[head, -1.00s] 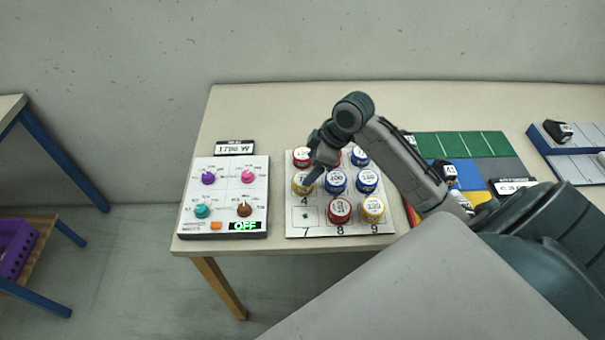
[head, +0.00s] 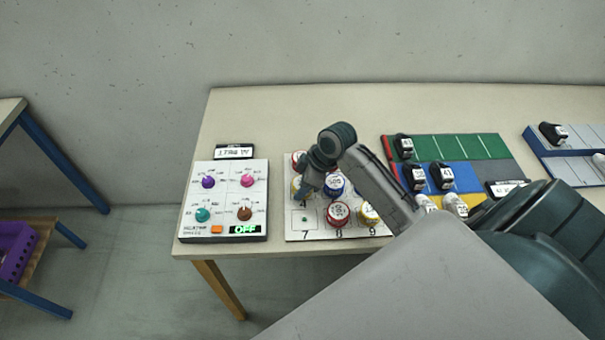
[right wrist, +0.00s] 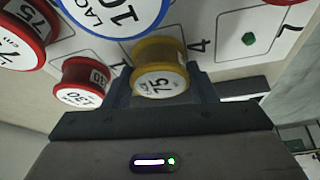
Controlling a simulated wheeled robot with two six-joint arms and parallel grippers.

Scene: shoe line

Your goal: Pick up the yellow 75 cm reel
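The yellow reel (right wrist: 160,68), marked 75, sits between the two fingers of my right gripper (right wrist: 163,85) in the right wrist view. A finger lies close along each side of it; whether they press on it I cannot tell. In the head view my right gripper (head: 303,192) is low over the left column of the numbered board (head: 291,229). It partly covers the yellow reel (head: 296,184) there, by the number 4. The reel appears to stand on the board. My left gripper is not in view.
Blue reels (head: 335,184) and red reels (head: 337,213) stand close around, with a second yellow reel (head: 369,212) at lower right. A small red reel (right wrist: 82,84) is just left of the fingers in the wrist view. A control panel (head: 225,202) stands left of the board.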

